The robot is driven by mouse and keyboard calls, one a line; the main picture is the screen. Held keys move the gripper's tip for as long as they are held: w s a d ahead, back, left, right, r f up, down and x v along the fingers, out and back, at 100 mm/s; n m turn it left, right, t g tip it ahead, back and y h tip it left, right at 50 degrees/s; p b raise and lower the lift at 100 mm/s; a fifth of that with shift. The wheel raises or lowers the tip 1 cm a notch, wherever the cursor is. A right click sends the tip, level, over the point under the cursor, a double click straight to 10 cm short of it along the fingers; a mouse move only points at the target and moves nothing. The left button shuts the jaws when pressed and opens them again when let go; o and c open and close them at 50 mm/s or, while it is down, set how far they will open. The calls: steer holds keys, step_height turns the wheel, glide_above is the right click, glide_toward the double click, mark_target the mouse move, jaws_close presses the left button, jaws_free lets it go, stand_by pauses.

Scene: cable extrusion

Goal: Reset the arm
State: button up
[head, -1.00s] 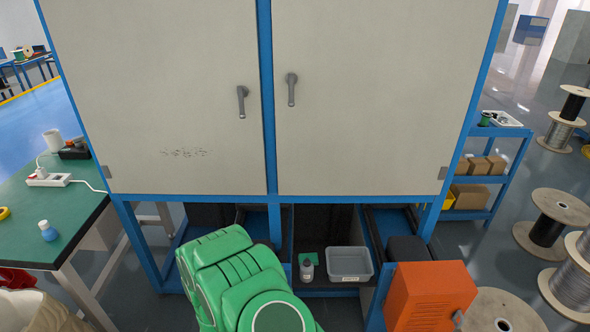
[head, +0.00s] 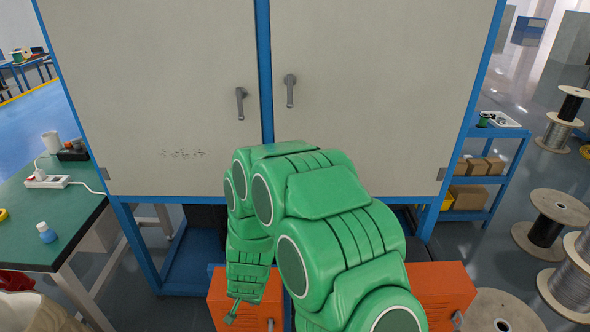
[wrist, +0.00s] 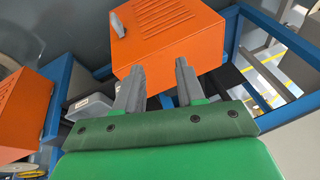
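My green arm (head: 330,205) is raised and bent in front of the cabinet in the head view, and its bulk fills the lower middle. My gripper (wrist: 160,64) shows in the wrist view with two grey fingers standing apart and nothing between them. It is open and points toward an orange box (wrist: 168,32) with a slotted side. I cannot tell how far the fingers are from that box. The fingers are not clearly seen in the head view.
A white two-door cabinet (head: 375,80) in a blue frame stands ahead. Orange boxes (head: 440,285) sit low before it, one at left (head: 222,300). A green-topped table (head: 60,225) is at left; a blue shelf cart (head: 480,205) and wire spools (head: 550,220) stand at right.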

steer(key=s+d+r+n+g, duration=0.1)
steer(key=s+d+r, duration=0.25)
steer(key=r, duration=0.35)
steer(key=s+d+r+g, duration=0.1)
steer(key=s+d+r, duration=0.1)
steer(key=d+r, duration=0.45)
steer(key=s+d+r+n, duration=0.1)
steer(key=s+d+r, duration=0.2)
steer(key=r, duration=0.5)
steer(key=s+d+r+g+h, duration=0.1)
steer(key=s+d+r, duration=0.5)
steer(key=s, duration=0.5)
steer(key=s+d+r+g+h, duration=0.1)
steer(key=s+d+r+g, duration=0.1)
steer(key=s+d+r, duration=0.5)
steer(key=s+d, duration=0.3)
steer(key=s, duration=0.1)
steer(key=shift+d, duration=0.4)
steer(key=shift+s+r, duration=0.1)
